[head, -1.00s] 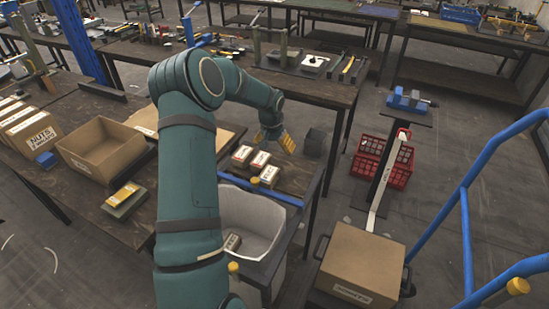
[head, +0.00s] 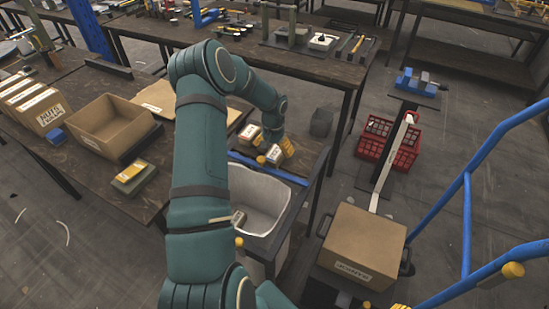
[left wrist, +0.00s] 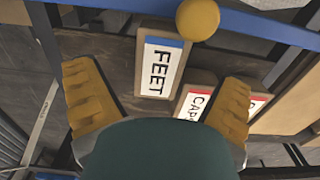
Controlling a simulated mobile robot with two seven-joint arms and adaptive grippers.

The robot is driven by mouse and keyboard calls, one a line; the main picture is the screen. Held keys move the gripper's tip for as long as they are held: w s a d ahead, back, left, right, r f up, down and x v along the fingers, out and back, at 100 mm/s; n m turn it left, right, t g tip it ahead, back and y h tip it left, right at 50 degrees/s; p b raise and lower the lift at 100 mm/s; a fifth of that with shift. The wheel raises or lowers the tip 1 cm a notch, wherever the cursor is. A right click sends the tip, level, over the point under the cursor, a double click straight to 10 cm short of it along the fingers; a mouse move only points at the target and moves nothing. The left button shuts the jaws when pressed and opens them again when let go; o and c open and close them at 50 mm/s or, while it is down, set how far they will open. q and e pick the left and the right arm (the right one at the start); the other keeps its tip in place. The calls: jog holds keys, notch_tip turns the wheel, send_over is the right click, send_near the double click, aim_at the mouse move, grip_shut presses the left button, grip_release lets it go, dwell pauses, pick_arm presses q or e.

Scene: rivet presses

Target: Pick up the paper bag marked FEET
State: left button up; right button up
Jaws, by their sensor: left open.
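The paper bag marked FEET (left wrist: 161,68) shows in the left wrist view, upright in the picture with a blue band on its white label. In the head view the bag (head: 274,153) lies by the bench's front rail, partly hidden by my left gripper. My left gripper (head: 281,149) is open over it. In the left wrist view the bag lies between and ahead of the spread yellow fingers of the gripper (left wrist: 158,85), with nothing held. Of my right gripper, only a yellow sliver seems to show at the head view's bottom edge.
A bag with a red-banded label reading CAP (left wrist: 194,100) lies close to the right finger, with another beside it. A blue rail (head: 268,169) with a yellow knob (head: 261,160) runs along the front. A lined bin (head: 262,195) stands below it. A cardboard box (head: 362,245) stands right.

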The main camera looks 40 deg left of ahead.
aim_at(273, 155)
pick_arm(q)
notch_tip(273, 155, down, 5)
jog(key=shift+s+r, duration=0.15)
jog(key=shift+r, duration=0.05)
jog(key=c, duration=1.4)
jog(key=shift+r+b, duration=0.1)
jog(key=shift+b, duration=0.2)
